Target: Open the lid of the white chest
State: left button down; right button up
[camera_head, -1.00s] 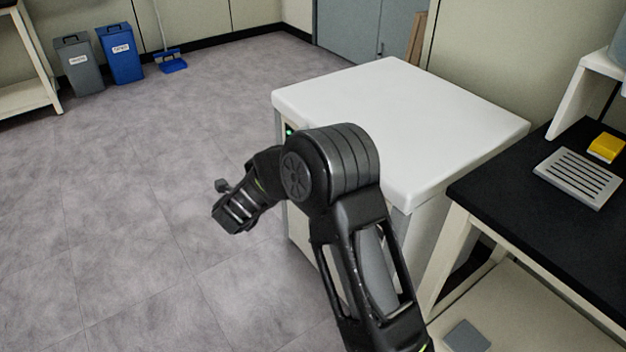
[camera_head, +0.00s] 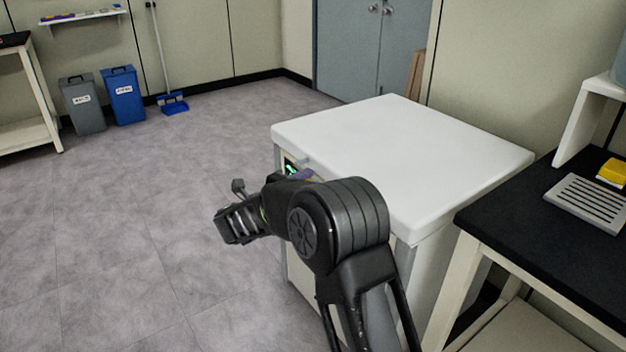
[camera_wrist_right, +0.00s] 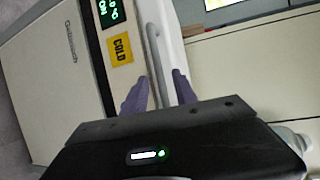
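The white chest has a flat white lid (camera_head: 400,150), which is shut. A display glows green on its front (camera_head: 291,168). In the right wrist view the display (camera_wrist_right: 110,12) sits above a yellow COLD label (camera_wrist_right: 120,50). A grey bar handle (camera_wrist_right: 154,55) runs along the lid's edge there. My right gripper (camera_head: 304,174) is at the chest's front, just below the lid edge, partly hidden by my own wrist. In the wrist view its purple fingers (camera_wrist_right: 160,88) are apart, with the handle's lower end between them; contact cannot be told. My left gripper is out of view.
A black-topped bench (camera_head: 540,220) stands close on the right, with a grey slotted rack (camera_head: 587,203) and a yellow object (camera_head: 612,172) on it. Grey (camera_head: 84,103) and blue (camera_head: 123,95) bins stand far left. The floor left of the chest is clear.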

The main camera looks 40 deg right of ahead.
aim_at(313, 178)
jog(key=shift+b+x, duration=0.3)
jog(key=shift+x, duration=2.05)
jog(key=shift+c, duration=0.3)
grip_shut()
jog(key=shift+f, duration=0.1)
